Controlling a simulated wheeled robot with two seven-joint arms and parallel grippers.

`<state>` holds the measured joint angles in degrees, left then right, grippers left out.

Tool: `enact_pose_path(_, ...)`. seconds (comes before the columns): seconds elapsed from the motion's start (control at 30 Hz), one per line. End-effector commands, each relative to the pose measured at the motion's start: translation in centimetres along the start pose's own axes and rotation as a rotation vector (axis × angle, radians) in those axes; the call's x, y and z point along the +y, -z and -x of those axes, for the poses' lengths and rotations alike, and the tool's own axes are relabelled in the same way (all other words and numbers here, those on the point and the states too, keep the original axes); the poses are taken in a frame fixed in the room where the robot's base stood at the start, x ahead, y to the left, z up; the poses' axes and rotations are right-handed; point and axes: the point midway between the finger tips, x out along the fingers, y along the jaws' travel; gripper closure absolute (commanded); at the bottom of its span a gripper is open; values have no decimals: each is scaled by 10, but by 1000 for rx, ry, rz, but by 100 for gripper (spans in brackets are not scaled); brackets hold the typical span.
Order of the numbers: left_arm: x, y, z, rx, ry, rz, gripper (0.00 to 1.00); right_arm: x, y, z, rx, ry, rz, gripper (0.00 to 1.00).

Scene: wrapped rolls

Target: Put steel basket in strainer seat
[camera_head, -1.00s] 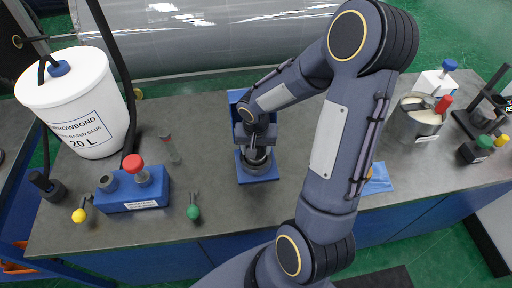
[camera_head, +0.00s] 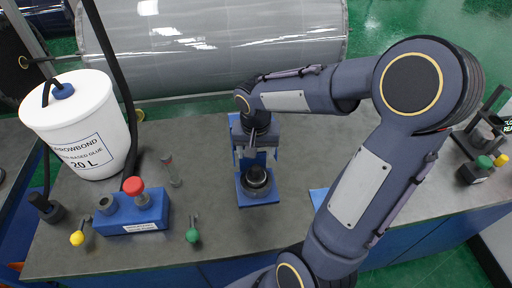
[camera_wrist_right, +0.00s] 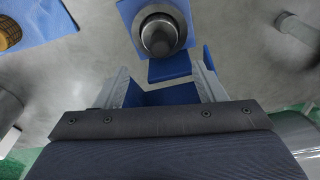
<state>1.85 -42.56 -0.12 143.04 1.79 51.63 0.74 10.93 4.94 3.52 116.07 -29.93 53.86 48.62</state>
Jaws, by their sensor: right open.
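The strainer seat (camera_head: 257,181) is a dark round housing on a blue base plate in the middle of the bench. In the right wrist view the housing (camera_wrist_right: 160,32) shows a grey metal rim with a dark rounded piece inside. I cannot tell for sure whether that piece is the steel basket. My right gripper (camera_head: 252,150) is open and empty, just behind the housing and apart from it. Its spread fingers also show in the right wrist view (camera_wrist_right: 163,82). My left gripper is out of view.
A tan mesh piece (camera_wrist_right: 9,33) lies on a blue mat (camera_wrist_right: 50,22); my right arm mostly hides that mat in the head view. A blue block with a red knob (camera_head: 134,213) and a white glue bucket (camera_head: 82,125) stand at left. The bench around the seat is mostly clear.

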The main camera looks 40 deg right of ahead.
Motion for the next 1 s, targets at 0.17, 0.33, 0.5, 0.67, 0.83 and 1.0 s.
enact_pose_path(0.17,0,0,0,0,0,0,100,0,-2,16,2,6,6,36)
enact_pose_path(0.33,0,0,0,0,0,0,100,5,-28,38,13,83,75,36)
enact_pose_path(0.5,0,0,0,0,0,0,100,10,-80,64,54,247,225,36)
enact_pose_path(0.67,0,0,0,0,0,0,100,10,-127,77,119,400,365,36)
enact_pose_path(0.83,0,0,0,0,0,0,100,8,-157,82,182,508,465,36)
enact_pose_path(1.0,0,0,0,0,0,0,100,6,-168,82,206,544,503,36)
